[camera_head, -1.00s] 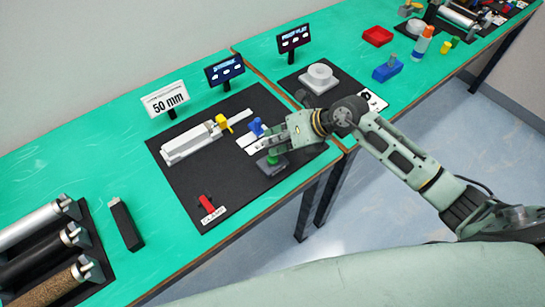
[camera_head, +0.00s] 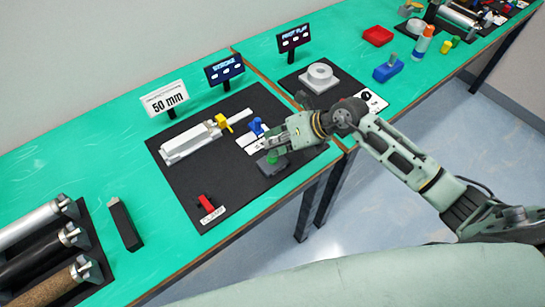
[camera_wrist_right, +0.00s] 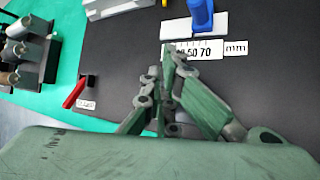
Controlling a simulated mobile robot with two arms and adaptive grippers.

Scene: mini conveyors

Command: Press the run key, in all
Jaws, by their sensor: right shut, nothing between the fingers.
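The green key (camera_head: 275,159) sits on a dark grey base at the front right of the black mat (camera_head: 190,178). My right gripper (camera_head: 267,146) is shut and empty, close over the key. I cannot tell if it touches it. In the right wrist view the shut fingers (camera_wrist_right: 168,55) point toward a scale card (camera_wrist_right: 205,50), and the key is not clearly seen. My left gripper is not in view.
A blue pointer (camera_head: 257,127) stands by the scale. A white rail with a yellow stop (camera_head: 222,122) lies behind. A red clamp lever (camera_head: 206,203) is at the mat's front left. Signs reading 50 mm (camera_head: 166,99) and STROKE (camera_head: 224,70) stand at the back.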

